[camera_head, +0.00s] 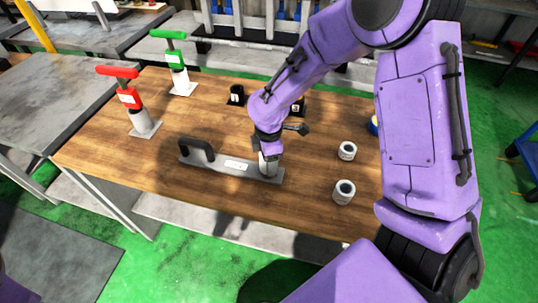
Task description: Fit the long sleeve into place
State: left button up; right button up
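My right gripper (268,156) points down over the right end of a flat grey plate (215,162) with a black handle. A light grey cylindrical piece (268,168), possibly the long sleeve, stands upright at that end, directly under the gripper. The fingers are small and partly hidden, so I cannot tell whether they grip it. Two grey-white sleeves stand upright on the wooden table to the right, one farther back (347,150) and one nearer (343,192). My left gripper is not in view.
A red-handled tool (130,98) and a green-handled tool (177,62) stand on grey bases at the table's left and back. Small black holders (236,95) sit behind my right gripper. The wooden table (215,200) is clear in front of the plate.

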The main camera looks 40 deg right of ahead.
jog(key=shift+f, duration=0.35)
jog(key=o, duration=1.4)
jog(key=shift+c, duration=0.2)
notch_tip(320, 180, up, 10)
jog(key=shift+r+b, duration=0.25)
jog(key=shift+b, duration=0.1)
